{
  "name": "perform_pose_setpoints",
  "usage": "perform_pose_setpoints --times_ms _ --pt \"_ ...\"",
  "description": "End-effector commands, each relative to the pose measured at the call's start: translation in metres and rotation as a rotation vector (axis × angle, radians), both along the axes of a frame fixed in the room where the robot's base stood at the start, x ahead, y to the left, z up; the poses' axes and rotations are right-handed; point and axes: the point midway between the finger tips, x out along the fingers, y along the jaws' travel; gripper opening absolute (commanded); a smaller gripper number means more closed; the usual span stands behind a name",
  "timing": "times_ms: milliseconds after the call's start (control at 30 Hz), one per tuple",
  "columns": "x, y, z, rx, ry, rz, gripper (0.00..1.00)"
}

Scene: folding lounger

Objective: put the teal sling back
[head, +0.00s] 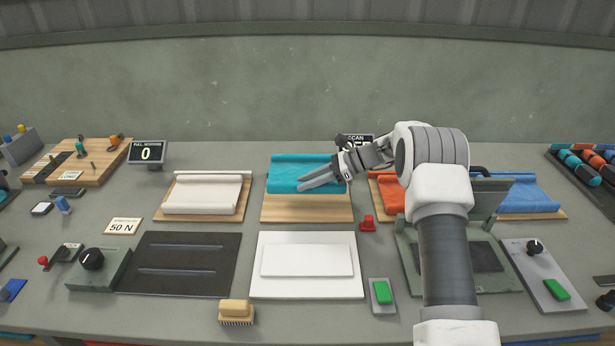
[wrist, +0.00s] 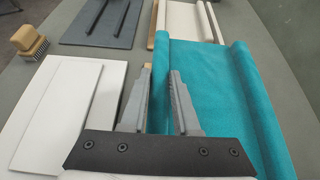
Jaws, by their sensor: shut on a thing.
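The teal sling (head: 288,167) is a sheet with rolled edges, over the back part of a wooden board (head: 306,208) at the middle of the bench. My gripper (head: 300,183) reaches in from the right over the sling. In the wrist view the fingers (wrist: 160,90) straddle the near rolled edge of the teal sling (wrist: 215,110), shut on it. The board's front strip is bare. The sling looks raised off the board, but I cannot tell how far.
A cream sling (head: 208,190) lies on a board to the left. An orange sling (head: 385,193) and a blue sling (head: 522,193) lie to the right, partly behind my arm. A white plate (head: 306,288), a dark plate (head: 180,290) and a red knob (head: 367,223) stand in front.

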Motion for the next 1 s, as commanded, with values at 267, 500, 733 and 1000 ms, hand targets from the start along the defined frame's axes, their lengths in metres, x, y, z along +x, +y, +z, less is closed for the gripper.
perform_pose_setpoints --times_ms 267,500,733,1000 --pt "0.000 0.000 -0.015 0.000 0.000 0.000 0.00" --pt "0.000 0.000 -0.041 0.000 -0.001 0.000 0.00" --pt "0.000 0.000 -0.063 0.000 -0.001 0.000 0.00" --pt "0.000 0.000 -0.067 0.001 -0.002 0.000 0.00"
